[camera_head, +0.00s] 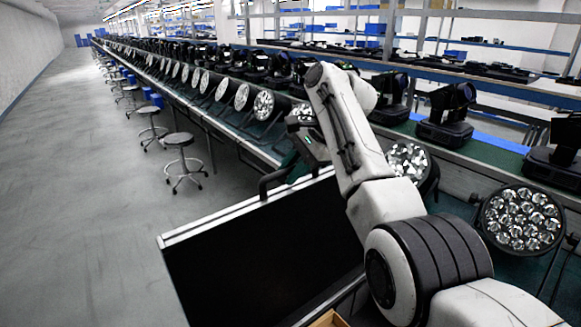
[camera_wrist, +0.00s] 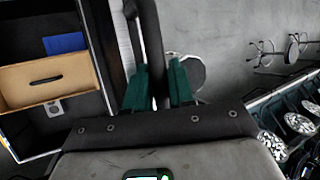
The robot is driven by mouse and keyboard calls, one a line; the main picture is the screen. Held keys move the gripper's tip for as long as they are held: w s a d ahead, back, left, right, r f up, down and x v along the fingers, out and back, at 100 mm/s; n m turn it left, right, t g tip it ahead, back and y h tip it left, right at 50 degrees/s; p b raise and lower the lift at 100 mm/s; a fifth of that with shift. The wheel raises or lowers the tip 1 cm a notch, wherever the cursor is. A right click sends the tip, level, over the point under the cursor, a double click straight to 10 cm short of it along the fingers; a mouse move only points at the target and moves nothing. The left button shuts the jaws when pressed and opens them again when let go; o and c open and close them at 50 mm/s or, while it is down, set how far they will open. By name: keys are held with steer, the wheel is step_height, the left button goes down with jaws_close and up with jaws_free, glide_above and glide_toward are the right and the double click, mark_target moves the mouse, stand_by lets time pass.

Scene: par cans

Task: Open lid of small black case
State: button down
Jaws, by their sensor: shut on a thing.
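The black case's lid (camera_head: 265,255) is a large dark panel with a silver edge, raised and tilted in the head view. In the wrist view the case (camera_wrist: 88,118) stands open at left, its dark inside showing. A black bar handle (camera_wrist: 150,35) runs between the green fingers of my gripper (camera_wrist: 160,85), which is shut on it. In the head view my gripper (camera_head: 290,168) is at the handle (camera_head: 268,183) by the lid's upper edge. My arm hides part of the lid's right side.
A wooden box (camera_wrist: 45,85) and a blue block (camera_wrist: 64,43) lie inside the case. Round lamps (camera_head: 522,218) and black moving-head lights (camera_head: 445,115) line the long bench at right. Stools (camera_head: 182,160) stand left of the bench; the floor (camera_head: 80,200) beyond is clear.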

steer(key=shift+f, duration=0.15)
steer(key=c, duration=1.1)
jaws_free()
steer(key=shift+o, duration=0.2)
steer(key=b+v, duration=0.2)
steer(key=v, duration=0.9)
steer(key=shift+b, duration=0.3)
